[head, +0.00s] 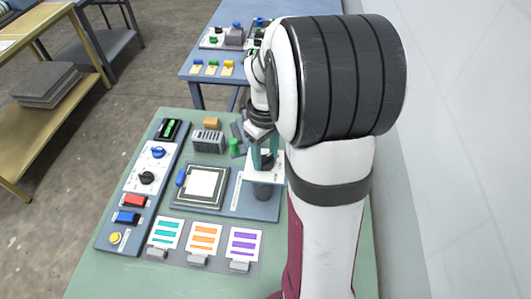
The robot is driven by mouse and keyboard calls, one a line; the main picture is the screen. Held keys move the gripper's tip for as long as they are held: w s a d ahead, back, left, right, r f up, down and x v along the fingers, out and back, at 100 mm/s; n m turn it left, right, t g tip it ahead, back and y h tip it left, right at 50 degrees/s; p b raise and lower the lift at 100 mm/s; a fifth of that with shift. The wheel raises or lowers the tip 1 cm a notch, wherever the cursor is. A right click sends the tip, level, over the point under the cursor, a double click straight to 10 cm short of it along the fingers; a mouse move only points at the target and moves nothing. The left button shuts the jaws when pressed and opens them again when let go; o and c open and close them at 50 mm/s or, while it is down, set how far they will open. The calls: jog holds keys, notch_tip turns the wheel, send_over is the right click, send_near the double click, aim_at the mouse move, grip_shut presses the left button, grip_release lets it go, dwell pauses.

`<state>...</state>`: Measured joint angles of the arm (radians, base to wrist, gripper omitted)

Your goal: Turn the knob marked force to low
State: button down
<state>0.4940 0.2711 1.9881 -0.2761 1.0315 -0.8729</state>
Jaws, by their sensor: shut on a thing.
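My gripper (264,163) has teal fingers and points down at the right side of the green table. Its fingers are shut around a dark knob (266,161) on a small white-topped panel (252,170). The knob's lettering and pointer are too small or hidden to read, so I cannot tell its setting. The left control panel (130,206) carries a blue knob (158,152) and a black knob (147,178); their markings are not legible either. My arm covers the area right of the gripper.
A press bed with a white sheet (201,183) lies left of the gripper. A green cylinder (234,146) and a grey slotted block (207,141) stand behind it. Three striped cards (205,237) line the front. A blue table (205,76) stands behind; a wall (450,130) rises at right.

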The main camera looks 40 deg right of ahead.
aim_at(265, 158)
jog(key=shift+c, duration=1.6)
grip_release()
notch_tip(265, 158, up, 16)
jog(key=shift+f, duration=0.1)
jog(key=s+a+f+m+y, duration=0.1)
jog(key=s+a+f+m, duration=0.2)
jog(key=s+a+f, duration=0.2)
jog(key=s+a+f+m, duration=0.3)
jog(key=s+a+f, duration=0.2)
jog(key=s+a, duration=0.7)
jog(key=a, duration=0.2)
jog(key=shift+s+a+m+y, duration=0.25)
jog(key=shift+a+m+y, duration=0.15)
